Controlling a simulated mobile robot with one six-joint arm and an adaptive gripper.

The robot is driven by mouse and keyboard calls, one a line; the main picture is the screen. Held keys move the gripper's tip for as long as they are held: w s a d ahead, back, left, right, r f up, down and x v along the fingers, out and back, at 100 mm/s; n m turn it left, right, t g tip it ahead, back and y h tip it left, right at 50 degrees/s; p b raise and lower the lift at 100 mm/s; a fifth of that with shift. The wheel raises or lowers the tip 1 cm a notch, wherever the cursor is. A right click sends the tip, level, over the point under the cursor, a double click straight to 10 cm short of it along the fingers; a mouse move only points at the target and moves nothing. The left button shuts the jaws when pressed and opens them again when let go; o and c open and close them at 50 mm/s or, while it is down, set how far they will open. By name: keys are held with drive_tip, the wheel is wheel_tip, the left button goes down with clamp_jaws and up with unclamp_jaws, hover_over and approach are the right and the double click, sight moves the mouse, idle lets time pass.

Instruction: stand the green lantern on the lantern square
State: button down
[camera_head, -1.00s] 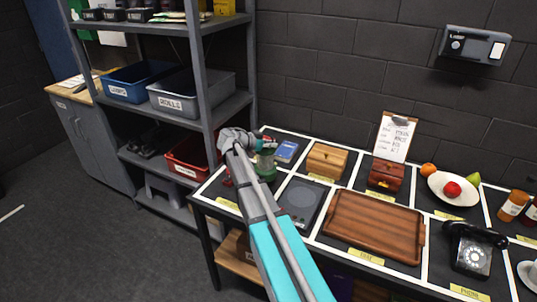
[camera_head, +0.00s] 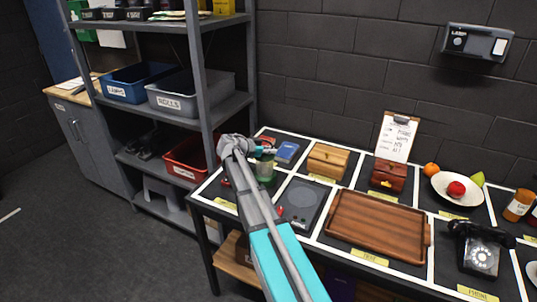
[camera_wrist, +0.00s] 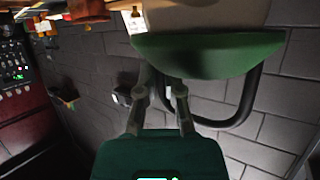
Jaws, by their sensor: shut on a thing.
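The green lantern (camera_head: 265,172) is at the back left of the table, just below my gripper (camera_head: 264,150). My arm hides part of it. In the wrist view, the lantern's wide green part (camera_wrist: 208,55) and dark loop handle (camera_wrist: 245,105) are close to the camera. My gripper's two grey fingers (camera_wrist: 160,90) reach up to the lantern and are shut on it. The lantern's lower end is too small in the head view to tell whether it touches the table. No label that I can read marks the lantern square; a yellow label (camera_head: 225,203) lies at the table's left end.
A dark flat device (camera_head: 302,200) and a wooden tray (camera_head: 378,222) lie to the right. A wooden box (camera_head: 328,160), a blue item (camera_head: 288,152) and a small red box (camera_head: 388,176) stand behind. A grey shelf unit (camera_head: 205,90) with bins is close on the left.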

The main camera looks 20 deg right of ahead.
idle(0.3)
drive_tip(key=c, duration=1.2)
unclamp_jaws()
drive_tip(key=shift+f, duration=0.1)
drive_tip(key=shift+c, duration=0.2)
drive_tip(key=o, duration=0.5)
drive_tip(key=shift+c, duration=0.2)
drive_tip(key=shift+a+r, duration=0.2)
drive_tip(key=shift+r, duration=0.1)
drive_tip(key=p+v, duration=0.4)
drive_tip(key=v, duration=0.7)
drive_tip(key=shift+a+p, duration=0.3)
drive_tip(key=shift+p, duration=0.05)
